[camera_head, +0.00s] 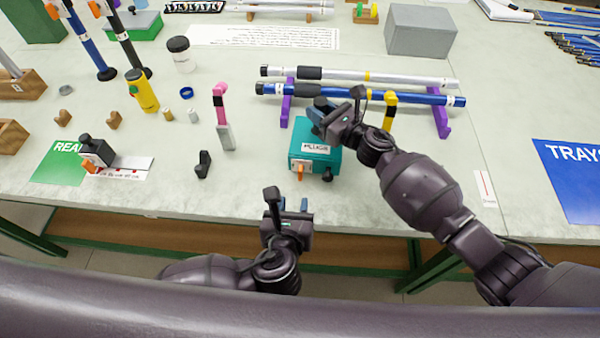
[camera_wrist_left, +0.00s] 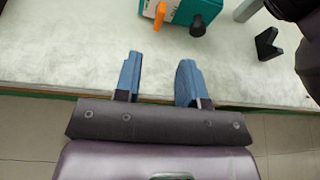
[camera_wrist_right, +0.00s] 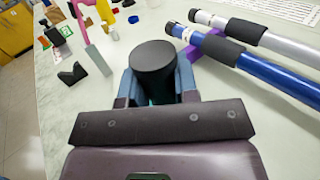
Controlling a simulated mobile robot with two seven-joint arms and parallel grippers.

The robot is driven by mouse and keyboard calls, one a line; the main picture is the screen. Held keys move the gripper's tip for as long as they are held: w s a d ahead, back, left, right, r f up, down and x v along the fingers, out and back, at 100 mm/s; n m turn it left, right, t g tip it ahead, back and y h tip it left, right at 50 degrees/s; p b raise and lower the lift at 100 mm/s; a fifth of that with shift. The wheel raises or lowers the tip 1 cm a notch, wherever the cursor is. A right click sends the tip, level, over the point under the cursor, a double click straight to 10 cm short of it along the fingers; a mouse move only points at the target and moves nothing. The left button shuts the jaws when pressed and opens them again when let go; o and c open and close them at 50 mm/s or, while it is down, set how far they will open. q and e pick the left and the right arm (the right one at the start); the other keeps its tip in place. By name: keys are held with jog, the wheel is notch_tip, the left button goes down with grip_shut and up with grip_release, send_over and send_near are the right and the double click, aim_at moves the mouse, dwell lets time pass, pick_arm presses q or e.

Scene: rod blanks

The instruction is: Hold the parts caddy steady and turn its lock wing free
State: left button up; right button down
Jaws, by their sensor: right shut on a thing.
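The parts caddy (camera_head: 329,159) is a teal box with a PLUGS label, standing near the table's front edge. Its orange lock wing (camera_head: 299,172) is on the front face and also shows in the left wrist view (camera_wrist_left: 159,16). A black knob (camera_head: 327,175) sits right of the wing. My right gripper (camera_head: 322,108) is shut on the caddy's black round-topped handle (camera_wrist_right: 154,60), which stands between its fingers. My left gripper (camera_head: 289,206) is open and empty in front of the caddy, at the table edge; its fingers show apart in the left wrist view (camera_wrist_left: 158,78).
Blue (camera_head: 400,96) and silver (camera_head: 400,79) rods lie on purple stands behind the caddy. A pink-topped tool (camera_head: 221,112) and a small black block (camera_head: 203,164) stand to its left. The table (camera_head: 260,185) is clear beside the caddy's left side.

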aim_at(300, 175)
pick_arm(q)
jog(key=shift+w+f+m, duration=0.15)
jog(key=shift+w+m, duration=0.15)
jog(key=shift+m, duration=0.1)
jog(key=x, duration=1.1)
jog(key=shift+w, duration=0.2)
grip_shut()
